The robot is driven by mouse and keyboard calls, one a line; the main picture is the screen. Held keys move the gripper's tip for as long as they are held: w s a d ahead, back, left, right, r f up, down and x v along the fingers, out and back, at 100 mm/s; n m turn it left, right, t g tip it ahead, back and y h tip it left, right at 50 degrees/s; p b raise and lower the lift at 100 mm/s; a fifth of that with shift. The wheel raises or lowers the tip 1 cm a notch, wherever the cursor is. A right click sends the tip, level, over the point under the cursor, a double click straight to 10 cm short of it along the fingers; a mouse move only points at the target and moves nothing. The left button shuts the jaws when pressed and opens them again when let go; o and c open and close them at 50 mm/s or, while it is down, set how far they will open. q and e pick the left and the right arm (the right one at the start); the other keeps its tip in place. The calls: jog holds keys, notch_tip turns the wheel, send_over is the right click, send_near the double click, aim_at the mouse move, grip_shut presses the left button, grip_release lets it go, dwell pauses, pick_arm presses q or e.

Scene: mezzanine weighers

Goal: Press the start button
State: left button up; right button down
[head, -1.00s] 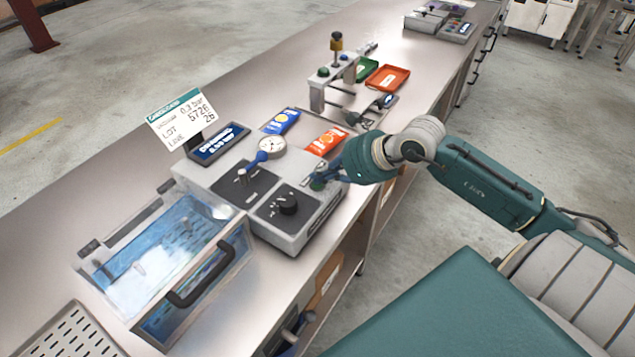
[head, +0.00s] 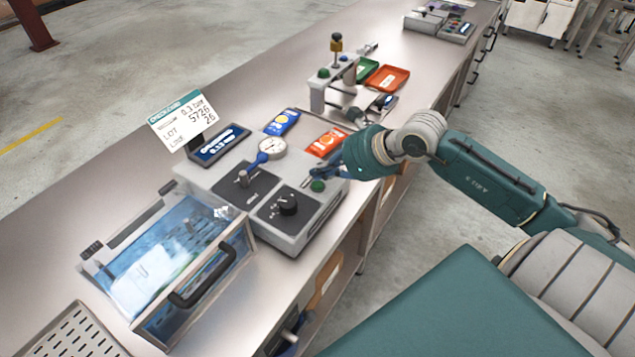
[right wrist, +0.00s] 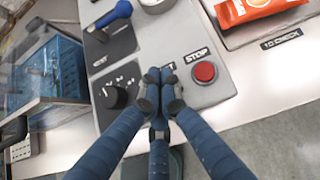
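The green start button (head: 317,186) sits at the right front corner of the grey control unit (head: 215,183). My right gripper (head: 322,173) is just behind and above it in the head view; whether they touch I cannot tell. In the right wrist view the gripper's fingertips (right wrist: 160,76) are together with nothing seen between them. They cover most of the start label and hide the green button there. A red STOP button (right wrist: 204,71) is right beside the fingertips. My left gripper is not in view.
A clear-lidded chamber (head: 240,248) stands at left. Blue (head: 282,122) and orange (head: 325,142) packets lie behind. A perforated tray (head: 70,335) is in front.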

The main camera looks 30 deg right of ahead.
aim_at(321, 184)
jog(key=shift+r+p, duration=1.2)
jog(key=shift+r, duration=1.2)
